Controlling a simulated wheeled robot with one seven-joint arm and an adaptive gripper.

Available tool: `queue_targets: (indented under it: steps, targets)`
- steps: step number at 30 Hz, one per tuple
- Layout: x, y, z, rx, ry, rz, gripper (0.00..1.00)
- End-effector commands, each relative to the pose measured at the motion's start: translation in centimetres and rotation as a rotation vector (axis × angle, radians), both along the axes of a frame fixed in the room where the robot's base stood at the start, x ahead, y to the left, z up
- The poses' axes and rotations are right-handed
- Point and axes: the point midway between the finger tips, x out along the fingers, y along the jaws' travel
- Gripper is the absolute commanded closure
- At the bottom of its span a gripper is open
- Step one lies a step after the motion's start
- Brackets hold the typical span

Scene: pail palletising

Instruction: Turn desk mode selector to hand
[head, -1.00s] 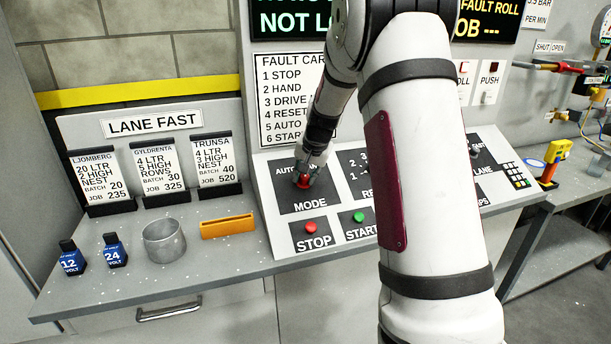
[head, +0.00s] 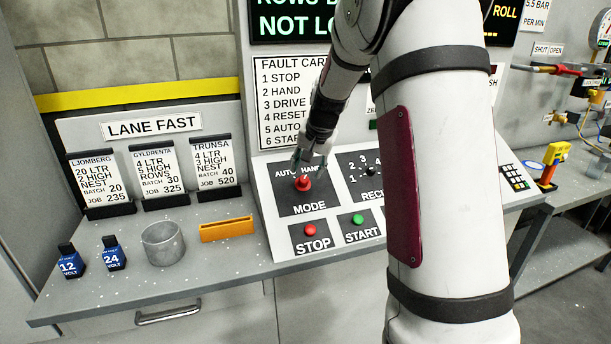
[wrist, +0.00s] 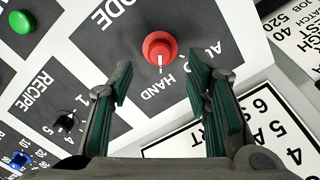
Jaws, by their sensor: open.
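The mode selector is a red round knob (head: 303,184) on the dark MODE panel (head: 290,203) of the sloped desk, with AUTO and HAND labels above it. In the wrist view the knob (wrist: 160,47) shows a white pointer line aimed at the HAND label (wrist: 158,88); AUTO lies to the side. My gripper (head: 312,160) is just above and behind the knob, apart from it. In the wrist view my gripper (wrist: 160,86) has its two green-padded fingers wide apart, with nothing between them and the knob beyond their tips.
Below the knob are a red STOP button (head: 310,230) and a green START button (head: 358,219). The RECIPE selector (wrist: 64,122) is beside the MODE panel. A fault card (head: 285,100) stands behind. My arm hides the desk's right part.

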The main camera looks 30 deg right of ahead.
Motion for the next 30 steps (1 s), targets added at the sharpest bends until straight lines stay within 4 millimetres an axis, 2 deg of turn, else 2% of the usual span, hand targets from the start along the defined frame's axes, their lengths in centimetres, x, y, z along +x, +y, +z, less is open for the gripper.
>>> queue_targets:
  steps: [1,6,12,30]
  targets:
    - [-0.5,0.1,1.1,-0.002,-0.004,0.000,0.55]
    - [-1.9,0.5,3.8,0.000,-0.003,0.000,0.55]
    - [-2.8,0.7,5.5,0.000,-0.001,0.001,0.55]
    - [-3.0,0.7,5.8,0.001,0.001,0.000,0.55]
